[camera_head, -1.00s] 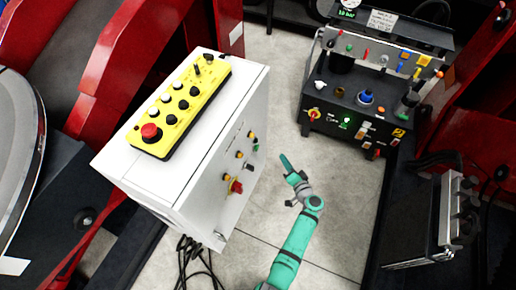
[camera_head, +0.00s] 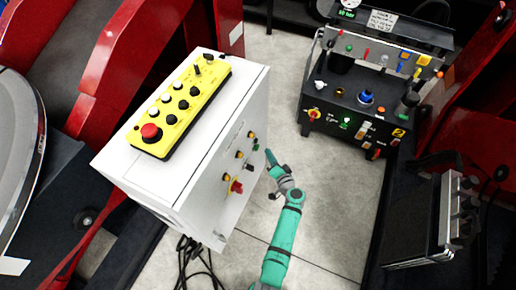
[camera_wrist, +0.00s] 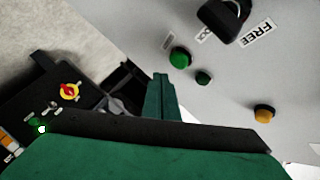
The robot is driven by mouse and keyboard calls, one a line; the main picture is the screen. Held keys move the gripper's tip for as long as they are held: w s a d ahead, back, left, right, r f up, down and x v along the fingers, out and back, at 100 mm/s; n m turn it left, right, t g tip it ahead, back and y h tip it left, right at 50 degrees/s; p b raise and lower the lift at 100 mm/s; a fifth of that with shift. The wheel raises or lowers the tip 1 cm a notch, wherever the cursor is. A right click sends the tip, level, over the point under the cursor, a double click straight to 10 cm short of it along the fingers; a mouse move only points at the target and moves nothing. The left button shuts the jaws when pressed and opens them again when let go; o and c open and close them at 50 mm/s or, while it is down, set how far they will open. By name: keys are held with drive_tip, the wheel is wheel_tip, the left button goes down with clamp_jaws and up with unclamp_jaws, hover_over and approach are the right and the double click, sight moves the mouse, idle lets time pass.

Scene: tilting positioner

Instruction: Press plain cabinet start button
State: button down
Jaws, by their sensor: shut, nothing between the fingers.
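The plain white cabinet (camera_head: 215,165) stands at centre left.
A yellow control box (camera_head: 180,108) with a red mushroom button lies on top of the cabinet. A black control console (camera_head: 355,100) stands at the back right. A grey case (camera_head: 445,225) is at right. Bare floor lies between cabinet and console.

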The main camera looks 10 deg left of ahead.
drive_tip(key=shift+w+a, duration=0.25)
drive_tip(key=shift+a, duration=0.55)
idle(0.8)
drive_tip(key=shift+d, duration=0.15)
drive_tip(key=shift+a, duration=0.25)
idle(0.3)
drive_tip(key=shift+w+a, duration=0.25)
drive_tip(key=shift+a, duration=0.15)
idle(0.8)
drive_tip(key=shift+a, duration=0.4)
drive_tip(key=shift+d, duration=0.1)
drive_tip(key=shift+s+d, duration=0.3)
drive_tip(key=shift+d, duration=0.6)
